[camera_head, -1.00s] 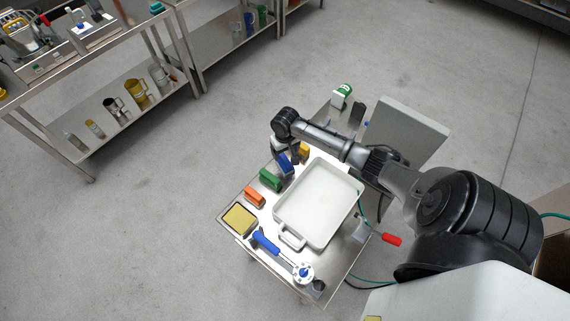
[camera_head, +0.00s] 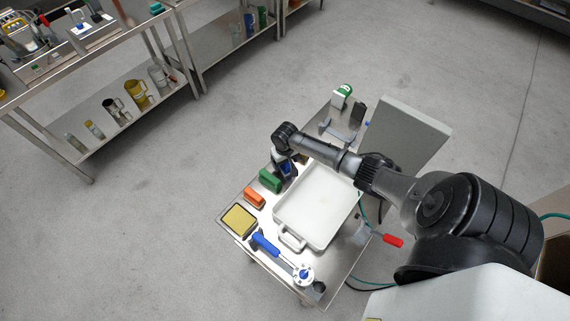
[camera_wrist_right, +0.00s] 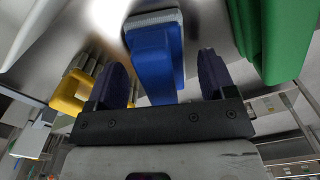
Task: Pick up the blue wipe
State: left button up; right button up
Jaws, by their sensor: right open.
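The blue wipe (camera_wrist_right: 155,58) is a blue block with a pale grey pad, on the steel cart top. In the right wrist view it stands between the two dark fingers of my right gripper (camera_wrist_right: 164,78). The gripper is open, with a gap on each side of the wipe. In the head view my right gripper (camera_head: 285,165) is at the cart's left edge and hides most of the wipe. My left gripper is not in view.
A green wipe (camera_head: 270,181) stands close beside it, also in the right wrist view (camera_wrist_right: 278,40). A yellow one (camera_wrist_right: 76,92) is on the other side. An orange one (camera_head: 254,198), a white tray (camera_head: 320,205) and a blue-handled tool (camera_head: 266,244) share the cart.

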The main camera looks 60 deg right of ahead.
jog(key=shift+c, duration=0.4)
jog(key=c, duration=1)
jog(key=shift+c, duration=0.2)
jog(key=shift+r, duration=0.15)
jog(key=shift+r, duration=0.65)
notch_tip(320, 180, up, 3)
jog(key=shift+r+p, duration=0.1)
jog(key=shift+p, duration=0.4)
jog(key=s+d+r+p, duration=0.1)
jog(key=s+d+r, duration=0.1)
jog(key=s+r, duration=0.4)
jog(key=shift+s+p, duration=0.4)
jog(key=shift+s, duration=2.35)
